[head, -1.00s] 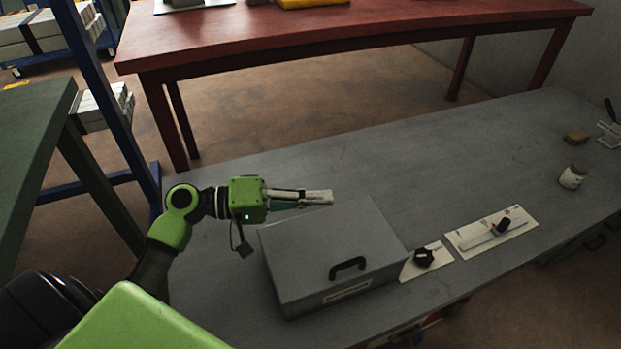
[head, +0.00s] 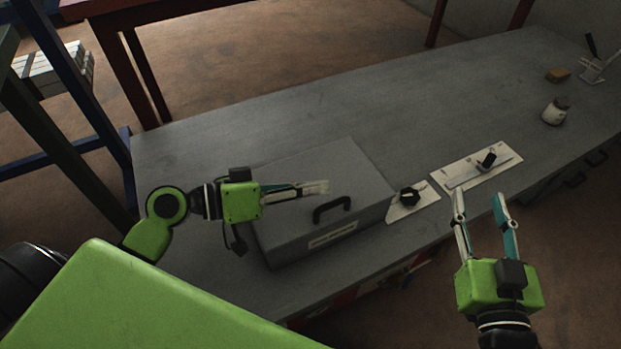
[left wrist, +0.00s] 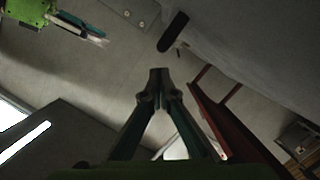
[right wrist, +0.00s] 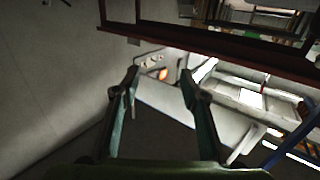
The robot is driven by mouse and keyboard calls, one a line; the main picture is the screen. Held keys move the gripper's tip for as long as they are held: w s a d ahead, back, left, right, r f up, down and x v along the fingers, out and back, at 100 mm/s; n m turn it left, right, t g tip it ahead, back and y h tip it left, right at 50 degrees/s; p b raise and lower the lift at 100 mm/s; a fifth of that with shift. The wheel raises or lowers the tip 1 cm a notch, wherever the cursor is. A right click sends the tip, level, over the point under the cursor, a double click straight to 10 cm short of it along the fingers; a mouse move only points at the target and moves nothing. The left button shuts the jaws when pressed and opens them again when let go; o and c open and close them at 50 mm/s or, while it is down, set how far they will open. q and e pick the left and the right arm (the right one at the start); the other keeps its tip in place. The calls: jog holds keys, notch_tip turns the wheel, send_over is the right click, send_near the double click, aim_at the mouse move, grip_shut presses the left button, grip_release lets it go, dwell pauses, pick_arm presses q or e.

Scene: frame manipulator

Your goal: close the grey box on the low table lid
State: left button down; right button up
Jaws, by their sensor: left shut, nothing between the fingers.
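The grey box (head: 352,160) sits on the low grey table, towards its front left in the head view. Its lid appears flat and down, with no gap visible. A black handle (head: 332,208) is near the front edge, above a pale label. My left gripper (head: 322,187) is shut and empty. It reaches in from the left over the lid, just behind the handle; I cannot tell whether it touches. Its closed fingers also show in the left wrist view (left wrist: 159,75). My right gripper (head: 479,196) is open and empty, at the table's front edge, right of the box.
Right of the box lie a small plate with a black knob (head: 409,197) and a white plate with a black-handled part (head: 484,162). A jar (head: 555,112) and a tan block (head: 558,75) are further right. The table behind the box is clear. A red table stands behind.

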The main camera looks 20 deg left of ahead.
pick_arm(q)
jog(key=shift+s+d+f+b, duration=0.15)
jog(key=shift+f+b, duration=0.1)
jog(key=shift+f, duration=0.2)
jog(key=shift+s+d+f+b, duration=0.15)
jog(key=shift+f+b, duration=0.1)
jog(key=shift+f, duration=0.35)
jog(key=shift+s+d, duration=0.1)
pick_arm(e)
notch_tip(320, 180, up, 8)
jog(key=s+t+y, duration=0.1)
jog(key=t, duration=0.3)
jog(key=shift+a+y, duration=0.4)
pick_arm(q)
jog(key=shift+f, duration=0.15)
